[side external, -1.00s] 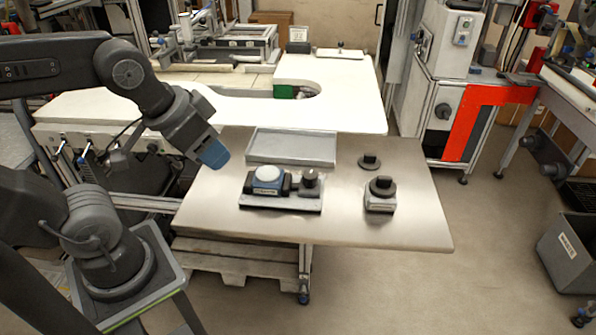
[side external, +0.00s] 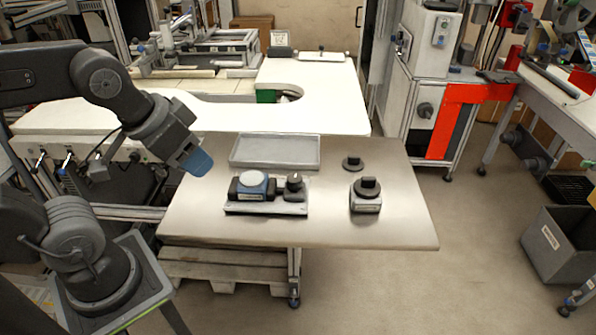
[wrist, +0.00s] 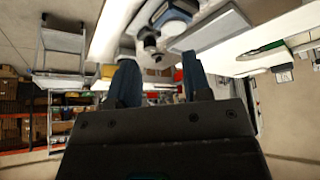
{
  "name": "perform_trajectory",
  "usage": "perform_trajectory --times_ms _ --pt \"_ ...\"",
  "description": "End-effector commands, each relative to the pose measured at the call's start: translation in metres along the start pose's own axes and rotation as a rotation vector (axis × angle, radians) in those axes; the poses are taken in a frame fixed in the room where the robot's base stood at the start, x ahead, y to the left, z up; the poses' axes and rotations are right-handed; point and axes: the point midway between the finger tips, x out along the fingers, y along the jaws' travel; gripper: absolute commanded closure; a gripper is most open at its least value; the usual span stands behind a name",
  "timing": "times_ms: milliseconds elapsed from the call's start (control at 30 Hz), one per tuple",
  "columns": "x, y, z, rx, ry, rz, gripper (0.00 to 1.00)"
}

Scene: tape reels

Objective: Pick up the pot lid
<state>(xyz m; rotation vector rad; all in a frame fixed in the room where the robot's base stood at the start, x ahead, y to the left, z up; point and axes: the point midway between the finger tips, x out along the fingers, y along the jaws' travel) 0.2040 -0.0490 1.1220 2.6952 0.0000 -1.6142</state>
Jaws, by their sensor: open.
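Two dark round pieces with knobs look like lids. One small flat lid (side external: 353,163) lies on the steel table, right of the grey tray. A larger one (side external: 367,187) sits on a labelled grey block (side external: 366,206) nearer the table's front. I cannot tell which is the pot lid. My gripper (side external: 198,163) has blue fingertips and hangs above the table's left end, well left of both. In the wrist view my gripper (wrist: 160,85) has its two blue fingers apart with nothing held between them.
The shallow grey tray (side external: 275,166) stands at the table's back. In front of it a base plate (side external: 265,211) carries a blue device with a white top (side external: 252,184) and a dark knobbed part (side external: 294,188). The table's (side external: 405,225) right end is bare. A white bench (side external: 330,95) stands behind.

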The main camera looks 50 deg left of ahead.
Motion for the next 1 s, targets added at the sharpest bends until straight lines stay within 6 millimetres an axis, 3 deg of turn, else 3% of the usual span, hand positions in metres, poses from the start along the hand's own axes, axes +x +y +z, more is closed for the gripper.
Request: perform_trajectory --times_ms 167,367,533,800,1000 --pt "-0.005 0.001 -0.020 0.032 -0.023 0.002 0.55" --pt "-0.010 0.005 -0.093 0.162 -0.107 0.015 0.55" --pt "0.003 0.011 -0.159 0.291 -0.188 0.037 0.55" --pt "0.057 0.024 -0.247 0.493 -0.311 0.089 0.55" --pt "0.116 0.036 -0.288 0.638 -0.395 0.139 0.55"
